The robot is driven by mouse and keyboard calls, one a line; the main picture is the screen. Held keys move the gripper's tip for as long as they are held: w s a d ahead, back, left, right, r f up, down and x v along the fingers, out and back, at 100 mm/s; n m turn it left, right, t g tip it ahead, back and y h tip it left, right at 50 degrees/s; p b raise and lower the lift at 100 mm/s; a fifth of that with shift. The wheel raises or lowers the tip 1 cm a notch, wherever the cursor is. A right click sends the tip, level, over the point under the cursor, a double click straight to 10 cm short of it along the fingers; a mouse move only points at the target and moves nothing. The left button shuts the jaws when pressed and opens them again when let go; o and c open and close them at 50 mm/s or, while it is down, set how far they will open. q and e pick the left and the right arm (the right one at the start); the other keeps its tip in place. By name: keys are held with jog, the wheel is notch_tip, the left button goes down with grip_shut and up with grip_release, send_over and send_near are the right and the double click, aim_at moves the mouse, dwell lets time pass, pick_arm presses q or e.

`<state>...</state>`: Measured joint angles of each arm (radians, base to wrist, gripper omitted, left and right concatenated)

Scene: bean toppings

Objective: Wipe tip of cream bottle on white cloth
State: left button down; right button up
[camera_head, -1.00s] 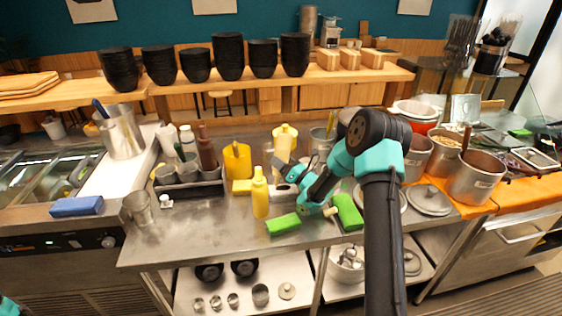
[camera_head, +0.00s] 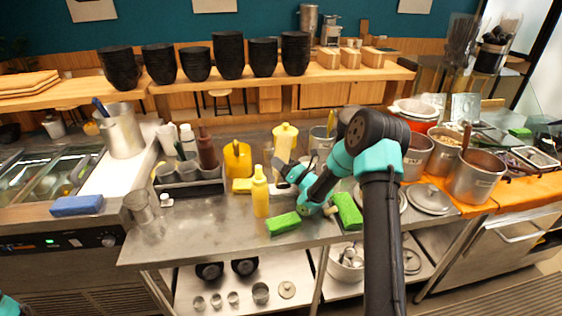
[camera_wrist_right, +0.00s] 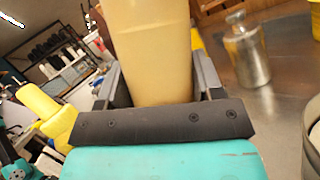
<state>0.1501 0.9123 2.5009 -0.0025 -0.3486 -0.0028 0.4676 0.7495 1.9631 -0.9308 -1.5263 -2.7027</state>
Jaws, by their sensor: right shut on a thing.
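The cream bottle (camera_head: 284,142), pale yellow, stands out behind my right gripper (camera_head: 282,168) in the head view. In the right wrist view the bottle (camera_wrist_right: 150,45) fills the space between the fingers of my right gripper (camera_wrist_right: 152,85), which is shut on it. The bottle's tip is out of the wrist view, and I cannot tell whether it touches anything. A pale patch (camera_head: 277,188) by the gripper may be the white cloth; the arm partly hides that area. Only a teal bit of my left arm shows at the lower left corner; its gripper is out of view.
A yellow squeeze bottle (camera_head: 260,194) stands left of my right gripper. Two green sponges (camera_head: 284,223) lie near the table's front edge. A yellow container (camera_head: 238,160) and a rack of cups (camera_head: 187,176) stand further left. Metal pots (camera_head: 478,178) crowd the right. The front-left tabletop is mostly clear.

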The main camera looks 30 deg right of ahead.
jog(key=shift+f, duration=0.7)
dwell(1.4)
jog(key=shift+d, duration=0.1)
jog(key=shift+s+d, duration=0.35)
jog(key=shift+d, duration=0.45)
jog(key=shift+s+d, duration=0.3)
jog(key=shift+d, duration=0.5)
jog(key=shift+s+d, duration=0.35)
jog(key=shift+d, duration=0.45)
notch_tip(320, 180, up, 6)
jog(key=shift+r, duration=0.2)
dwell(0.3)
